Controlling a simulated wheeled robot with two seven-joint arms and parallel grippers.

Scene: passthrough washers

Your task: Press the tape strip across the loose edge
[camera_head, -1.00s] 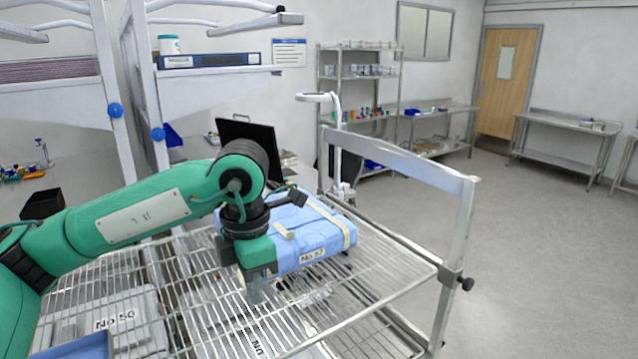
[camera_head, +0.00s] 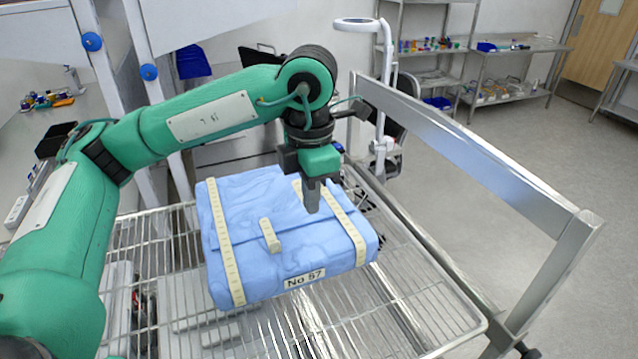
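A blue wrapped pack (camera_head: 250,275) labelled No 57 lies on a wire rack shelf. Two long pale tape strips (camera_head: 226,245) run across it, one near each side. A short pale tape strip (camera_head: 270,236) lies near the middle of the top, around the edge of the folded wrap (camera_head: 245,246). I cannot tell whether it lies flat. My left gripper (camera_head: 312,208) points down over the right part of the pack, right of the short strip. Its fingers look closed together with nothing between them. I cannot tell whether the tips touch the wrap. My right gripper is out of view.
The wire shelf (camera_head: 425,300) is bare right of the pack. A metal rail (camera_head: 470,150) rises along the rack's right side. A magnifier lamp (camera_head: 382,90) stands behind the rack. Another pale item lies below the wires at left.

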